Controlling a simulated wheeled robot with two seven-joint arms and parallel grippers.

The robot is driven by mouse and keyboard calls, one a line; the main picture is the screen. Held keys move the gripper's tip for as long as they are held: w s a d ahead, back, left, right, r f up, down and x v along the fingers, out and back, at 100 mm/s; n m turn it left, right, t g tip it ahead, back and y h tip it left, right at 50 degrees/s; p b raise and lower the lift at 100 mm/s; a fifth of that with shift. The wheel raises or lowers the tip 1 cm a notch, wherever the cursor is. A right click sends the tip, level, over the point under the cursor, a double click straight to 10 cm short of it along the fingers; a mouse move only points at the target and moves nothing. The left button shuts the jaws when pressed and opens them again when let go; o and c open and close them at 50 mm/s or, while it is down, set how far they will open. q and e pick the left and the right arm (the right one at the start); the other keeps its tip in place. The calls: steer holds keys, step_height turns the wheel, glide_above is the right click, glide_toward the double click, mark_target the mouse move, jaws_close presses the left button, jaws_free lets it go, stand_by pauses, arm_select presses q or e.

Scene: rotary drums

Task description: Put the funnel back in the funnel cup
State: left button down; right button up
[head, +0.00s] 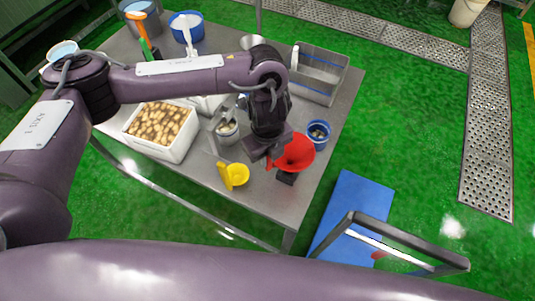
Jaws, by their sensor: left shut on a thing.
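A red funnel (298,152) with a wide cone is at the front right part of the steel table. My left gripper (277,160) is at the funnel's left side and shut on it; the arm's wrist hides the fingertips and part of the grip. A small dark block shows just below the funnel. A blue round cup (318,134) with pale contents stands just behind and right of the funnel. A grey metal cup (227,130) stands left of the wrist. I cannot tell for sure which one is the funnel cup. My right gripper is out of view.
A yellow scoop-like vessel (236,175) stands near the front edge. A white crate (160,153) of brownish pieces is at left, a grey open bin (318,80) behind. A blue mat (352,215) and a metal-framed cart (410,252) are on the floor at right.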

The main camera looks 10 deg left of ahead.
arm_select(q)
steer(key=shift+f+b, duration=1.7)
steer(key=shift+f, duration=0.5)
steer(key=c, duration=1.3)
jaws_free()
steer(key=shift+r, duration=3.9)
steer(key=shift+s+f, duration=0.1)
